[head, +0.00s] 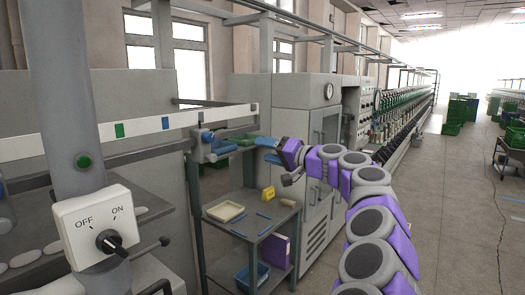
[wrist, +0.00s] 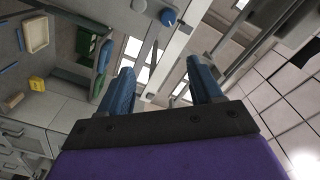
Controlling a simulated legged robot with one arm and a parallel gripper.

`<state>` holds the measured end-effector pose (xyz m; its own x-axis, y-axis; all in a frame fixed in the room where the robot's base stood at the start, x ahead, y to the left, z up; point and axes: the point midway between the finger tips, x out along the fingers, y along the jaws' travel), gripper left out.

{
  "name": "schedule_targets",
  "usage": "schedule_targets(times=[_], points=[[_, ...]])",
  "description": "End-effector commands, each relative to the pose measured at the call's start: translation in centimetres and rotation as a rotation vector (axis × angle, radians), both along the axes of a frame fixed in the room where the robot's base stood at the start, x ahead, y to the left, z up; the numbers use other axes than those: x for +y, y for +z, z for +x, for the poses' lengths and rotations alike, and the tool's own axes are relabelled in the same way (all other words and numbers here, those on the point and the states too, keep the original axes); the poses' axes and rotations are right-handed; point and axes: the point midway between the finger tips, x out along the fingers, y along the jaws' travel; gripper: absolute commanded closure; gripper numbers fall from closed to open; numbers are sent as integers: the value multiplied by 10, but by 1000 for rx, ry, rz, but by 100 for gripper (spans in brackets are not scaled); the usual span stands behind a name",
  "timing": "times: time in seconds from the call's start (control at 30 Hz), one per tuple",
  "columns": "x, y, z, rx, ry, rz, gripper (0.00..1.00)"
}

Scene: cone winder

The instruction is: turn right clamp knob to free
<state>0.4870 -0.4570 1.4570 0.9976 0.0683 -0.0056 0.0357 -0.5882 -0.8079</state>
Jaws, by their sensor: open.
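My gripper (head: 266,150) is at the end of my purple and grey arm in the head view, with its blue fingers pointing left. In the wrist view my gripper (wrist: 160,65) shows two blue fingers apart with nothing between them. A blue round knob (wrist: 168,17) shows beyond the fingertips, near a pale rail.
A white OFF/ON switch box (head: 97,227) with a black selector is at the near left. The pale rail (head: 140,133) runs across the left. A grey cart (head: 242,222) below my gripper carries a tray (head: 226,211) and a yellow box (head: 268,193).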

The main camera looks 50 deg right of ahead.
Motion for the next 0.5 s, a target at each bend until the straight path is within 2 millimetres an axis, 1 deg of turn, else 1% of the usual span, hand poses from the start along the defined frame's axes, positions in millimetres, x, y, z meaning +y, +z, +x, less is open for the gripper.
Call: schedule_targets(times=[0.03, 0.17, 0.3, 0.5], points=[[-1, 3, -11, -5, 0, 1, 35], [-2, 2, -36, -2, 2, 0, 35], [-6, 3, -69, -3, -3, -1, 35], [-9, 2, -110, -3, -2, -1, 35]])
